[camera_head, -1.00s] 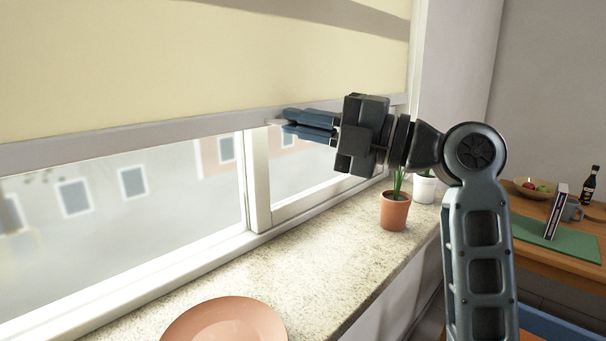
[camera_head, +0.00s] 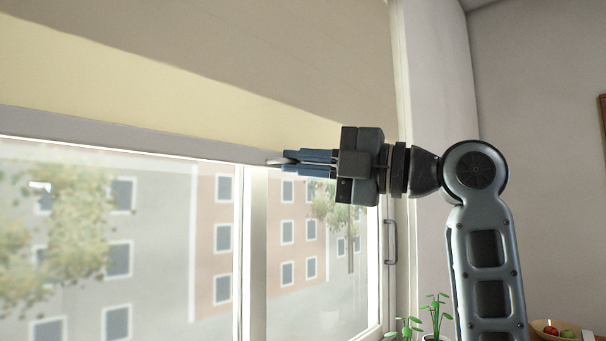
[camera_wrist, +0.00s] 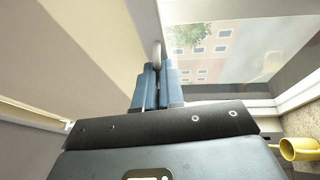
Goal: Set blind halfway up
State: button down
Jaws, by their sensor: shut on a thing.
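The pale yellow blind (camera_head: 150,90) hangs across the window, with a grey bar (camera_head: 110,136) along its lower edge. A small light tab (camera_head: 277,161) sits at that bar, near the window's middle post. My gripper (camera_head: 290,162) points left at the bar, its blue fingers shut on the tab. In the wrist view the fingers (camera_wrist: 157,78) meet around the pale rounded tab (camera_wrist: 157,48), with the blind (camera_wrist: 90,50) on the left. The fingers hide part of the tab.
Window glass (camera_head: 110,240) shows below the bar, with buildings and trees outside. A window handle (camera_head: 390,242) is on the right frame. Green plants (camera_head: 435,315) and a fruit bowl (camera_head: 555,330) are low at right. A yellow mug (camera_wrist: 300,149) shows in the wrist view.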

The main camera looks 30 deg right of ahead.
jog(key=c, duration=1.3)
grip_release()
jog(key=shift+o, duration=0.2)
jog(key=b+v, duration=0.1)
jog(key=v, duration=0.6)
jog(key=shift+s+d+b, duration=0.2)
jog(key=shift+s+b, duration=0.1)
jog(key=shift+b, duration=0.1)
